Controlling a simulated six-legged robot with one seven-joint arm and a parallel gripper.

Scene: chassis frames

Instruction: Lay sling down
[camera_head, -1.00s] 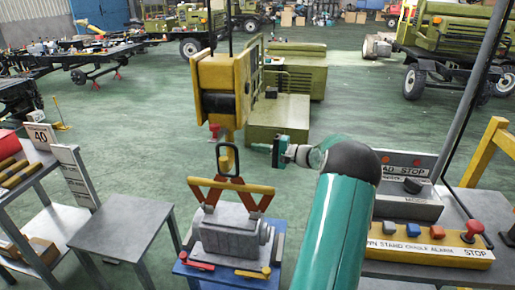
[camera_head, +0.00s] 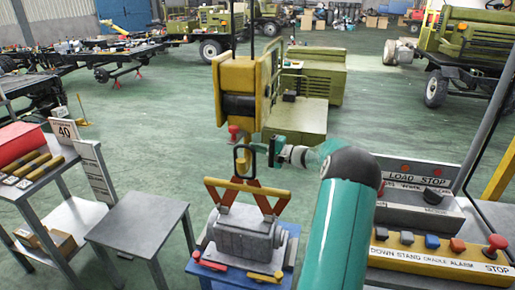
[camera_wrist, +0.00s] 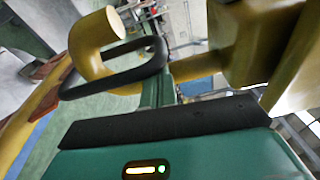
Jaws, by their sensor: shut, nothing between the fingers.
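The sling (camera_head: 246,187) has a black oval ring (camera_head: 243,160), a yellow bar and red legs. It stands upright over a grey housing (camera_head: 242,235) on a blue stand (camera_head: 290,262). A yellow hoist block (camera_head: 232,75) hangs above. My gripper (camera_head: 274,152) is shut and empty, just right of the ring. In the wrist view, the ring (camera_wrist: 105,82) crosses the thick yellow hook (camera_wrist: 80,65), and my gripper (camera_wrist: 158,88) is close beside it.
A bare grey table (camera_head: 138,228) stands left of the blue stand. A shelf with a red box (camera_head: 20,146) is farther left. A control panel (camera_head: 440,252) with several buttons is at the right. Green machinery (camera_head: 310,80) stands behind the hoist.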

